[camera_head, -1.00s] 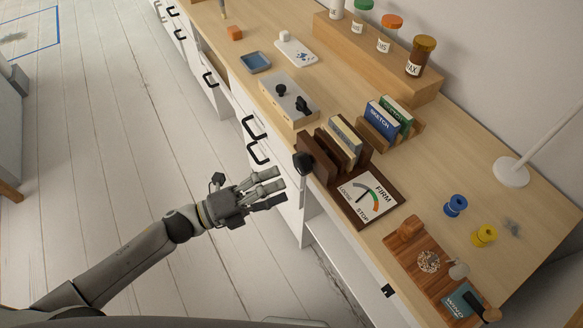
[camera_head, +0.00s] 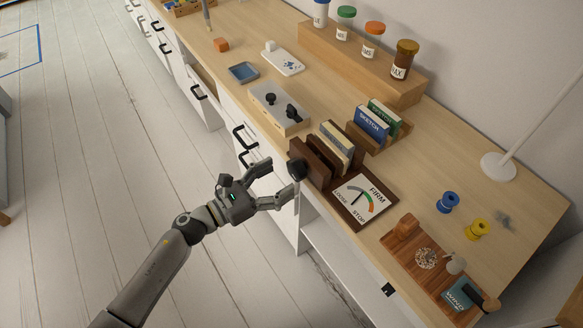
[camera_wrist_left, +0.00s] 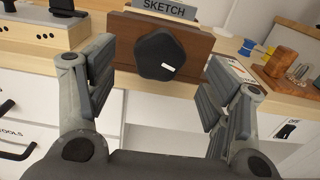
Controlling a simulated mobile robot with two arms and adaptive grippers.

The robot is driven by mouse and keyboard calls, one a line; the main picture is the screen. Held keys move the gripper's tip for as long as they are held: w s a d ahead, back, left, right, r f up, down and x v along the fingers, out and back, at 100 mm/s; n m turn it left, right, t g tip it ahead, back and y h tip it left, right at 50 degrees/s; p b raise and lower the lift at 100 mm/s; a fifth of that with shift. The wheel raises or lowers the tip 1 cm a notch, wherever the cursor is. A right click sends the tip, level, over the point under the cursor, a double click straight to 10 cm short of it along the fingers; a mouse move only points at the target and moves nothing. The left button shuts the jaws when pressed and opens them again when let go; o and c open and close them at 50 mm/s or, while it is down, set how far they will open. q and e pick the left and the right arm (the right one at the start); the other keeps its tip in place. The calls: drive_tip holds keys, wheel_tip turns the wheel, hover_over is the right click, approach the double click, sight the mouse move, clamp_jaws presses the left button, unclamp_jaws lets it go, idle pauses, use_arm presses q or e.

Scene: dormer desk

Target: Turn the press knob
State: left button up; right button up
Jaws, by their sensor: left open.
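The press knob (camera_head: 297,169) is black and lobed, on the front end of a dark brown wooden press (camera_head: 312,160) at the desk's front edge. In the left wrist view the knob (camera_wrist_left: 160,54) faces me with a small white mark on it. My left gripper (camera_head: 278,183) is open, its fingers pointing at the knob. In the wrist view its fingers (camera_wrist_left: 158,85) stand on either side of the knob, apart from it. A dial board (camera_head: 358,199) marked LOOSE, FIRM and STOP lies beside the press, its needle away from FIRM. My right gripper is not in view.
Books in a wooden holder (camera_head: 371,127) stand behind the press. A switch box (camera_head: 278,109) is to its left. A wooden board with tools (camera_head: 413,257) lies to the right. White drawers with black handles (camera_head: 243,137) are below the desk edge.

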sight(292, 172)
use_arm(q)
drive_tip(key=x, duration=0.5)
drive_tip(key=shift+p, duration=0.3)
drive_tip(key=c, duration=1)
